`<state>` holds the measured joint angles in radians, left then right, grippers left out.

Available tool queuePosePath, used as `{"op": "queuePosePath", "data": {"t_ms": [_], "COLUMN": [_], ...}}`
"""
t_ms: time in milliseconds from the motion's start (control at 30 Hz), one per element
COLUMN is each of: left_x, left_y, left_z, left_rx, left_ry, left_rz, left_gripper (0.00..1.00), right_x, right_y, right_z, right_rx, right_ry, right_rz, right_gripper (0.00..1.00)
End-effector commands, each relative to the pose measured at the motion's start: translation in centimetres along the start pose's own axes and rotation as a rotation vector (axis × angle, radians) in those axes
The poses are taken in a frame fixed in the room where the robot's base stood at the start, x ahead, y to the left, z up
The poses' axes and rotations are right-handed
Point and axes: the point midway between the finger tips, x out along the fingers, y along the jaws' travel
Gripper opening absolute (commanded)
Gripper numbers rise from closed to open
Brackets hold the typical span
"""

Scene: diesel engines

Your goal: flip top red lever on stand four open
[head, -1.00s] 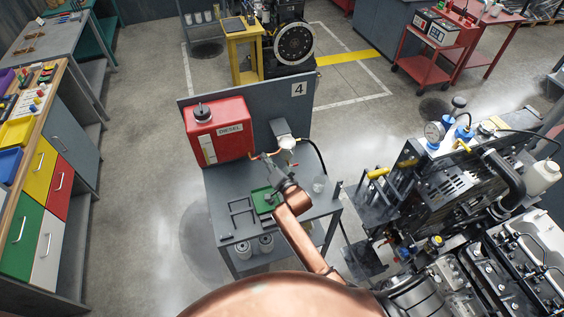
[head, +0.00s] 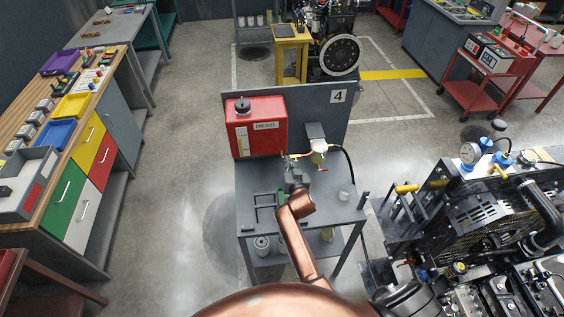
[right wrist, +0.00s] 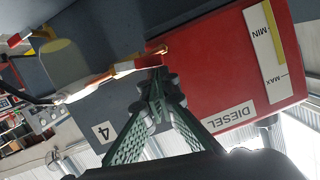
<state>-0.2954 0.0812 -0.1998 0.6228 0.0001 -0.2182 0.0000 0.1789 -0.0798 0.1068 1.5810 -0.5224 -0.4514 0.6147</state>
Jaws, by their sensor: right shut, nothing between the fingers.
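Stand four is the grey bench with an upright panel marked 4 (head: 338,97) and a red diesel tank (head: 258,125). Small red lever parts show on the brass fitting between the tank and the pale filter housing (head: 320,146); the right wrist view shows a red lever (right wrist: 152,53) just beyond my fingertips. My right gripper (head: 288,161) is shut and empty, its tips close to the lever. In the right wrist view its green mesh fingers (right wrist: 158,80) meet near the lever; whether they touch it I cannot tell. My left gripper is not in view.
A black hose (head: 348,165) curves down right of the filter housing. A clear cup (head: 344,196) stands on the bench top. A large engine (head: 470,205) is close on the right. Floor between the bench and the left drawer cabinet (head: 88,185) is clear.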

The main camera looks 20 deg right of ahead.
Motion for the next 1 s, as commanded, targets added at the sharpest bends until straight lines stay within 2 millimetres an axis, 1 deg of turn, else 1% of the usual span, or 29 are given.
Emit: {"op": "queuePosePath", "data": {"t_ms": [133, 400, 500, 600, 767, 1000], "left_x": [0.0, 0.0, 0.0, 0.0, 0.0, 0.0], "left_y": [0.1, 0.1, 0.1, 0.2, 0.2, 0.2], "left_z": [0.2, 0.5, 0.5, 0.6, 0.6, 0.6], "left_rx": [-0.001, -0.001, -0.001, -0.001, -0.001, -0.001], "left_ry": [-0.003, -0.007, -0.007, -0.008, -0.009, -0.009], "left_rz": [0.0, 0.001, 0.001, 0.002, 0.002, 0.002], "left_gripper": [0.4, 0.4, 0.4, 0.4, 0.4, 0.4], "right_x": [-0.3, -1.6, -1.9, -2.2, -2.4, -2.5], "right_y": [-0.1, -1.3, -1.6, -1.8, -1.9, -1.9], "right_z": [-1.5, -6.3, -7.9, -8.9, -9.6, -9.7], "right_rx": [0.0, -0.001, -0.002, -0.002, -0.002, -0.002], "right_ry": [0.005, 0.007, 0.007, 0.006, 0.004, 0.003], "right_rz": [0.001, -0.002, -0.003, -0.002, -0.003, -0.003], "right_gripper": [0.0, 0.0, 0.0, 0.0, 0.0, 0.0]}}
